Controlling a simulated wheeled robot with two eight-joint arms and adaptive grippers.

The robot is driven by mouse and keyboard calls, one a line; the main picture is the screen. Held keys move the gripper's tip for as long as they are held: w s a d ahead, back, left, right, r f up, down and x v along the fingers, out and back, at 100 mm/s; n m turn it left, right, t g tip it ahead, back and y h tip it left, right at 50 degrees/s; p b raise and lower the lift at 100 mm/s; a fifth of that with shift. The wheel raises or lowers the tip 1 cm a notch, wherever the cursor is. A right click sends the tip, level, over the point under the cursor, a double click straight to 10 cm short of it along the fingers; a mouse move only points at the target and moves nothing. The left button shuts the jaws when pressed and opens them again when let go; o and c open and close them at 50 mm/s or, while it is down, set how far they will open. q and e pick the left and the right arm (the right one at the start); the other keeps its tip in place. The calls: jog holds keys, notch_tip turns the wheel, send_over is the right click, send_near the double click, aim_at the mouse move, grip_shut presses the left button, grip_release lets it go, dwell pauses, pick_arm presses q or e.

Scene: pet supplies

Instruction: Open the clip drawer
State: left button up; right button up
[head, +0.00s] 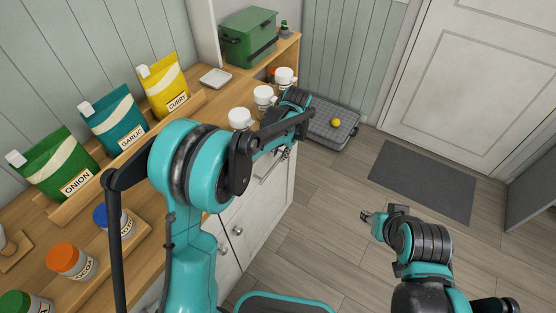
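The white cabinet (262,215) under the wooden counter has a drawer front (271,172) high on its right end, mostly behind my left arm. I cannot read any clip label on it, and its handle is not clearly visible. My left gripper (283,154) points down right at this drawer front; whether it touches is unclear. Its fingers are too small and dark to judge open or shut. My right gripper (366,216) hangs over the floor to the right, away from the cabinet, with no object visible in it.
Pouches labelled onion (60,165), garlic (115,122) and curry (165,85) stand on the counter with several lidded jars. A green box (248,38) is at the back.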

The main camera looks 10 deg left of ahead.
aim_at(277, 162)
pick_arm(q)
jog(key=f, duration=0.1)
jog(key=f+b, duration=0.1)
jog(key=f, duration=0.2)
jog(key=shift+w+a+f, duration=0.15)
jog(key=shift+w+a, duration=0.05)
jog(key=shift+a, duration=0.2)
pick_arm(e)
jog(key=shift+f, duration=0.95)
pick_arm(q)
grip_shut()
jog(key=shift+d, duration=0.1)
